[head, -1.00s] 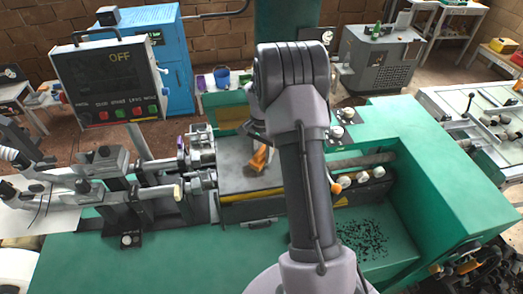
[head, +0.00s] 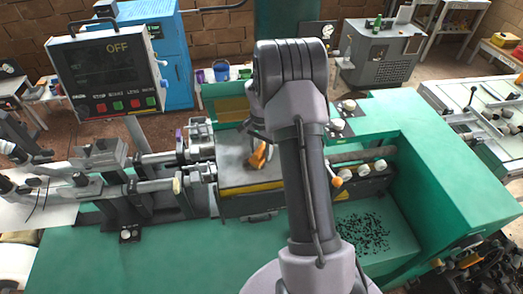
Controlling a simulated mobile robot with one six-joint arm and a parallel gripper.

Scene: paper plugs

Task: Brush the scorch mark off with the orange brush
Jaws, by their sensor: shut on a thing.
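The orange brush (head: 258,156) is over the dark grey plate (head: 237,177) of the green machine, left of my arm. My gripper (head: 257,143) is shut on the brush and is partly hidden behind my arm. The brush's lower end is at or just above the plate; I cannot tell if it touches. A faint brownish smudge, likely the scorch mark (head: 247,178), shows on the plate just below and left of the brush.
A control box reading OFF (head: 110,72) stands at the upper left. Metal clamps and rods (head: 150,186) lie left of the plate. A row of pale knobs (head: 362,171) and dark scraps (head: 362,233) lie to the right.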

